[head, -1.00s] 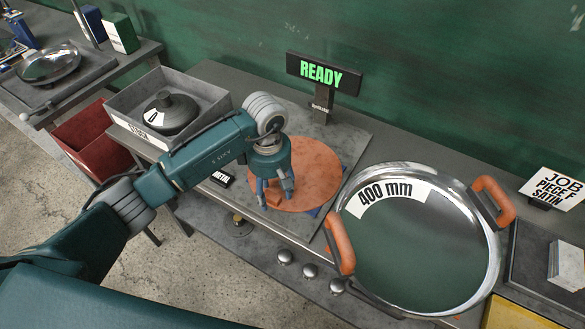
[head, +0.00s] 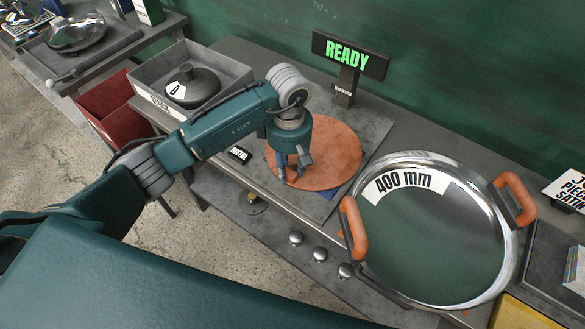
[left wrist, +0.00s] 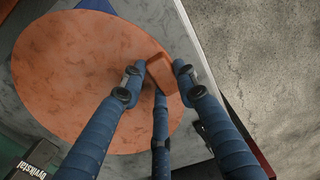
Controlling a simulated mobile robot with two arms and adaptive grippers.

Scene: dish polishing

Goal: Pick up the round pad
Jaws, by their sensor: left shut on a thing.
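The round pad (head: 335,150) is a flat orange disc on a grey board on the bench. It fills much of the left wrist view (left wrist: 75,75), and a small orange block (left wrist: 163,72) sits at its edge. My left gripper (head: 292,172) points down over the near-left part of the pad. In the left wrist view its blue fingers (left wrist: 160,83) are closed around the orange block. I cannot tell whether the pad is raised off the board. Blue corners show from under the pad. My right gripper is not in view.
A large steel pan (head: 430,235) marked 400 mm, with orange handles, stands right of the pad. A READY sign (head: 348,55) is behind. A grey tray (head: 225,72) with a dark round piece (head: 195,87) is at the left. Knobs line the front edge.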

